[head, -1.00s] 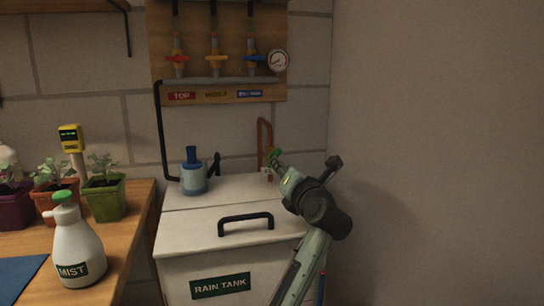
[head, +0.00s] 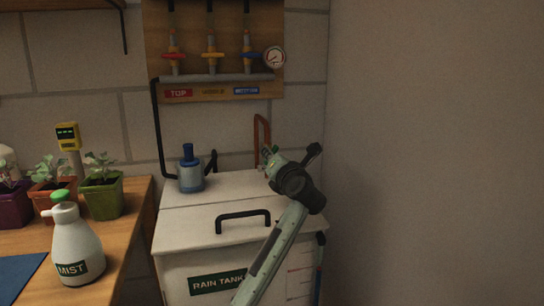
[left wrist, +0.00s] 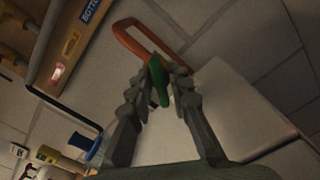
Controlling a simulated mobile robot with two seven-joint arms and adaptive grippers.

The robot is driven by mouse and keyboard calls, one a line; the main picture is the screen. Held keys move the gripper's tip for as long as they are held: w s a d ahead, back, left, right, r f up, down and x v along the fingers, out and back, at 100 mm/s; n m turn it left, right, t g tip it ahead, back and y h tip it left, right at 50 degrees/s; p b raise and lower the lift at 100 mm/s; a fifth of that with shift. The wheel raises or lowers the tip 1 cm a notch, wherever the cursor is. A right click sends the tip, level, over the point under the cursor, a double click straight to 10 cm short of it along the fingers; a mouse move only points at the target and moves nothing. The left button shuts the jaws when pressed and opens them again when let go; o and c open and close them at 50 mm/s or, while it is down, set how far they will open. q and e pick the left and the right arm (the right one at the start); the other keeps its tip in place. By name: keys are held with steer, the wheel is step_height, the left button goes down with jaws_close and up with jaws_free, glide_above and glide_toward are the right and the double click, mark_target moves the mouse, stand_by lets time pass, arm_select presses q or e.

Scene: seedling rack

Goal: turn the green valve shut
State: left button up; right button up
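The green valve handle (left wrist: 159,82) is between the fingers of my left gripper (left wrist: 160,88) in the left wrist view. A finger lies close along each side of it, and the fingers look shut on it. In the head view the green handle (head: 268,151) shows only as a small piece at the tip of my left gripper (head: 270,156), by the foot of a copper pipe (head: 257,131). The looped pipe also shows in the left wrist view (left wrist: 131,42). The valve body is mostly hidden. My right gripper is not in view.
The white rain tank (head: 180,250) with a black lid handle (head: 242,215) stands below. A blue pump (head: 190,172) sits on its lid. A board (head: 230,95) with several valves and a gauge (head: 274,57) hangs above. A bare wall (head: 430,150) bounds the right.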

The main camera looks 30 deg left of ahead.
arm_select(q)
jaws_close()
steer(key=shift+m, duration=0.3)
steer(key=shift+m+p, duration=0.55)
steer(key=shift+m, duration=0.65)
steer(key=shift+f+m, duration=0.1)
steer(key=shift+m, duration=0.9)
steer(key=m, duration=0.5)
steer(key=shift+m, duration=0.4)
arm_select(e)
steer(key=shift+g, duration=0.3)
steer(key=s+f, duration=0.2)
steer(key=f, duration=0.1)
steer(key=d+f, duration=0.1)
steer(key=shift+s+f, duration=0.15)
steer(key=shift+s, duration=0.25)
